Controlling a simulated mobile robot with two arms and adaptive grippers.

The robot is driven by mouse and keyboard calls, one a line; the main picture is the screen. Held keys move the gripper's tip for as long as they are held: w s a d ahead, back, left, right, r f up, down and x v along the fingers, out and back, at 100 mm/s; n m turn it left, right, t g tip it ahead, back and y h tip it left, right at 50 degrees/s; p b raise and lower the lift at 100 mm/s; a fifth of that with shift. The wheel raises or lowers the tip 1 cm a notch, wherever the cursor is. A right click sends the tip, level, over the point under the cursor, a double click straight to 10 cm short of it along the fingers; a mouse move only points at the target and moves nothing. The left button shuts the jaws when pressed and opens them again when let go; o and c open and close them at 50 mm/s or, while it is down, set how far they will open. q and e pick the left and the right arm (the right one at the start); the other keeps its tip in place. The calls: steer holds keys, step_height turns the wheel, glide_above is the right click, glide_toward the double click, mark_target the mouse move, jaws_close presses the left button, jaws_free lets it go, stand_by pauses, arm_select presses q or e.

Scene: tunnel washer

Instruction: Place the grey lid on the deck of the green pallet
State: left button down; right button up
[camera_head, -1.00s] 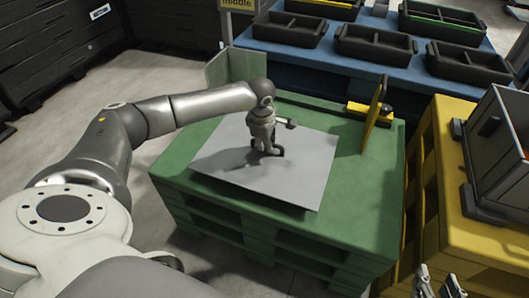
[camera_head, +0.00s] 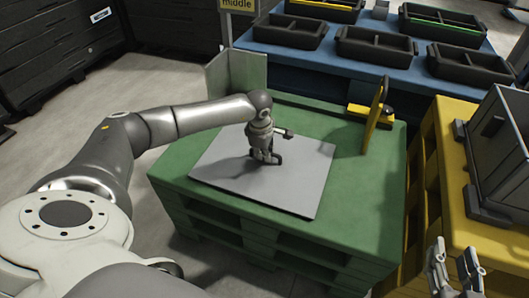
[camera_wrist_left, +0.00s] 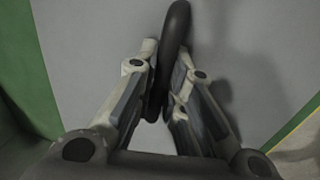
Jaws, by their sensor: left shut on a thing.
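The grey lid (camera_head: 293,182) is a flat square sheet over the left and middle of the green pallet's deck (camera_head: 350,205). It looks level and appears to lie on the deck or only just above it. My left gripper (camera_head: 264,157) points down at the lid's middle. In the left wrist view, its fingers (camera_wrist_left: 160,75) are shut on the lid's dark handle (camera_wrist_left: 176,28), with grey lid surface (camera_wrist_left: 85,45) around it. My right gripper (camera_head: 455,272) is at the lower right, fingers apart and empty, beside the yellow pallet (camera_head: 490,262).
A yellow bracket with an upright plate (camera_head: 375,115) stands at the green pallet's right rear. A grey-green upright panel (camera_head: 238,72) stands at its back left corner. Behind is a blue pallet (camera_head: 320,70) with black trays. A grey box (camera_head: 505,150) sits on the yellow pallet.

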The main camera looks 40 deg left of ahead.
arm_select(q)
steer(key=c, duration=1.5)
jaws_free()
steer(key=shift+r, duration=0.15)
